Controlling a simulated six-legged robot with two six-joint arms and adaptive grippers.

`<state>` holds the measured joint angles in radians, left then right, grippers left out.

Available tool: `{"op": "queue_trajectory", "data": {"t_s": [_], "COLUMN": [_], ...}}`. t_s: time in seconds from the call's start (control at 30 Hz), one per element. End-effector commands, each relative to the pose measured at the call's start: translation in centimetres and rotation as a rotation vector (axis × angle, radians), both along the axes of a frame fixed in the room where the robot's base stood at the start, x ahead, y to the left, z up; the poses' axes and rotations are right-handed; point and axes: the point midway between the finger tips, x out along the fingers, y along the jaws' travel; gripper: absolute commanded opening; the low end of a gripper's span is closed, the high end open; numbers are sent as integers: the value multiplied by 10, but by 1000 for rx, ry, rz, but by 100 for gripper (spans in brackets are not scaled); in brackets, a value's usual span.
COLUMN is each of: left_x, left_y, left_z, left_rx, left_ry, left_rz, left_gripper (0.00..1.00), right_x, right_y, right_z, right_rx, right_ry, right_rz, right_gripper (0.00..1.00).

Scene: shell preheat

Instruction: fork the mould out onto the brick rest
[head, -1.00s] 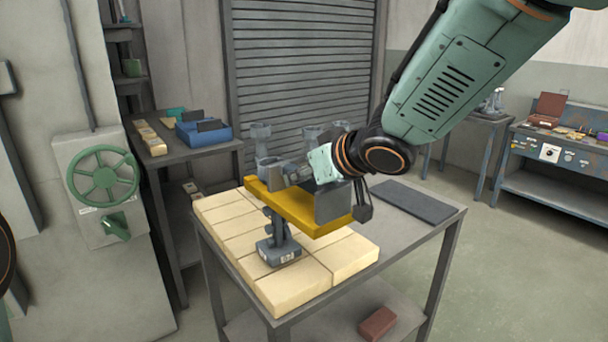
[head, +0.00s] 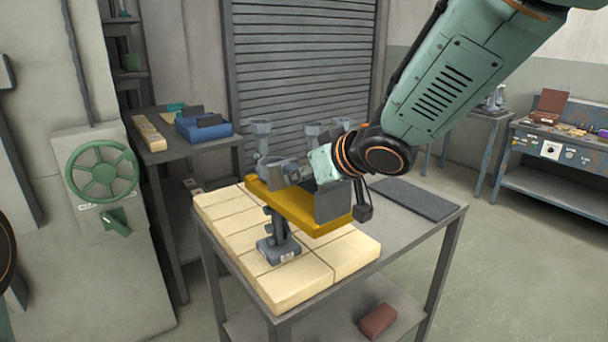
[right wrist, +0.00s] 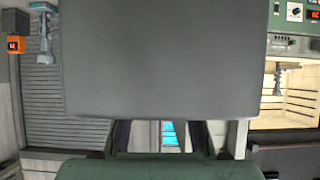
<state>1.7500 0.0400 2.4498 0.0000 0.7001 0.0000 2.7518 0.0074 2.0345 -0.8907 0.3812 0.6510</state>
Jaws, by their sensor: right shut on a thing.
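My right gripper (head: 303,174) is shut on a yellow fork-like tool (head: 318,221) with an upright grey plate (head: 333,202). The yellow part lies level above the cream brick rest (head: 345,252). A grey mould-like piece with a labelled square base (head: 279,250) and a stem stands upright on the bricks, its upper part hidden by the tool. Several grey cup-topped pieces (head: 260,127) rise behind the tool; I cannot tell how they join the base. In the right wrist view a big grey plate (right wrist: 165,55) hides most of the middle. My left gripper is out of view.
A dark flat mat (head: 413,198) lies on the table right of the bricks. A red brick (head: 378,320) is on the shelf below. A green handwheel (head: 102,170) is on the cabinet at left. In the wrist view a lit chamber (right wrist: 300,107) is at right.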

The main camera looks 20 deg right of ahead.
Motion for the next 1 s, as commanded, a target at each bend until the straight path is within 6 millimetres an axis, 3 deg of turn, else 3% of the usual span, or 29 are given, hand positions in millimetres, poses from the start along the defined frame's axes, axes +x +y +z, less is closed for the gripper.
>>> {"op": "queue_trajectory", "data": {"t_s": [1.0], "left_x": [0], "left_y": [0], "left_z": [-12], "left_rx": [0], "left_ry": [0], "left_rz": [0], "left_gripper": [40], "right_x": [1], "right_y": [0], "right_z": [-17], "right_rx": [1], "right_ry": [-4], "right_rz": [1], "right_gripper": [0]}}
